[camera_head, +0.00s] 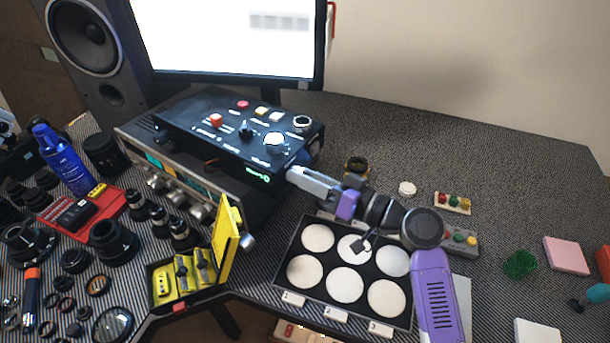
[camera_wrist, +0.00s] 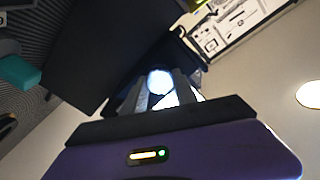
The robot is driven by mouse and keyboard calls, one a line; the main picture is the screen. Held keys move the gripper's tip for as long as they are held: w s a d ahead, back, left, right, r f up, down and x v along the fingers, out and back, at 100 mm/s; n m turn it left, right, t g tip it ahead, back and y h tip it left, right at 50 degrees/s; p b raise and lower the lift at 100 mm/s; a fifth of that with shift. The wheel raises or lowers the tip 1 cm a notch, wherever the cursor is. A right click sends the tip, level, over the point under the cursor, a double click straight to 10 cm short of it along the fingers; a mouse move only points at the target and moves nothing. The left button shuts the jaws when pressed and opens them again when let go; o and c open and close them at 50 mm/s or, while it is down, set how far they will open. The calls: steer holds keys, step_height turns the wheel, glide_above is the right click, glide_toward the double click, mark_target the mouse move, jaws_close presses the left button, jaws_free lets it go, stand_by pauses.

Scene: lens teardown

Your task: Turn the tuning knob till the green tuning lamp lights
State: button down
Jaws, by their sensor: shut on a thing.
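The black control box (camera_head: 225,130) stands on top of the silver-fronted unit, with buttons and knobs on its sloped top. My gripper (camera_head: 291,174) reaches from the right to the box's front right corner. In the wrist view its two fingers (camera_wrist: 160,88) are closed around a bright, pale round end, which I take to be the tuning knob (camera_wrist: 159,80). Small green glowing marks (camera_head: 258,174) show on the box's front edge, left of my fingertips. I cannot tell whether the tuning lamp is among them.
A black tray (camera_head: 281,282) with several white discs lies below my arm. A yellow case (camera_head: 226,240) stands open left of it. Lens parts crowd the left side, near a blue spray can (camera_head: 64,162). A monitor (camera_head: 235,40) stands behind. The back right tabletop is mostly clear.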

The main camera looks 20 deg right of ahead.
steer(key=shift+m, duration=0.4)
steer(key=c, duration=1)
jaws_free()
steer(key=shift+o, duration=0.2)
steer(key=b+v, duration=0.1)
steer(key=v, duration=0.7)
steer(key=shift+w, duration=0.1)
